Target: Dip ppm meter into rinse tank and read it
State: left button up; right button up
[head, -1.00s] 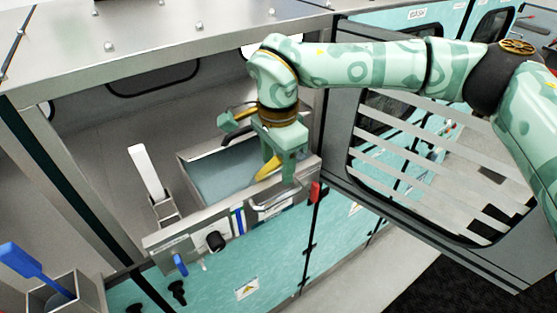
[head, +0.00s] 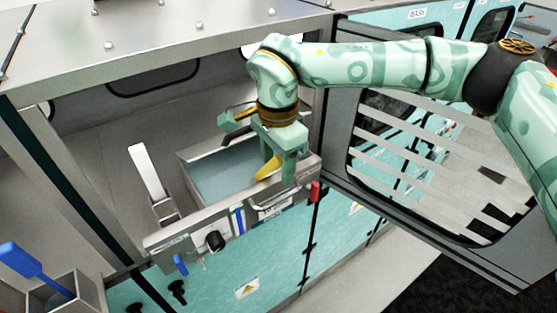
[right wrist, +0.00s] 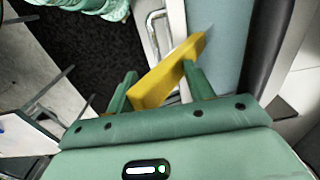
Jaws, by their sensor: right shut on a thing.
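The yellow ppm meter (head: 268,168) is held in my right gripper (head: 284,172), at the right end of the rinse tank (head: 192,186) in the head view. In the right wrist view, the meter (right wrist: 172,70) is clamped between the two green fingers of my right gripper (right wrist: 160,90). It slants up and right, and its pale tip (right wrist: 207,32) points over the blue-grey liquid (right wrist: 228,45). I cannot tell whether the tip touches the liquid. No reading shows on the meter. My left gripper is not in view.
A front panel with a black knob (head: 214,241) and metal handle (head: 274,206) borders the tank. A white paddle (head: 147,172) stands in a holder to the left, and a blue one (head: 30,262) farther left. A slatted door (head: 340,170) stands open at right.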

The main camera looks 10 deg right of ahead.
jog(key=shift+s+d+f, duration=0.1)
jog(key=shift+s+f, duration=0.2)
jog(key=shift+f, duration=0.15)
jog(key=shift+w+r+p, duration=0.1)
jog(key=shift+r+p, duration=0.3)
jog(key=shift+r, duration=0.1)
jog(key=shift+w+a+r+p, duration=0.15)
jog(key=shift+w+r+p, duration=0.1)
jog(key=shift+r+p, duration=0.3)
jog(key=shift+w+a+r+p, duration=0.1)
jog(key=shift+w+r+p, duration=0.25)
jog(key=shift+r, duration=0.3)
grip_shut()
jog(key=r+p, duration=0.2)
jog(key=r, duration=0.1)
jog(key=shift+s+d+r+p, duration=0.15)
jog(key=shift+s+r+p, duration=0.1)
jog(key=shift+s+p, duration=0.1)
jog(key=shift+w+r+p, duration=0.1)
jog(key=shift+r+p, duration=0.5)
jog(key=shift+r, duration=0.2)
notch_tip(320, 180, up, 4)
jog(key=p, duration=0.3)
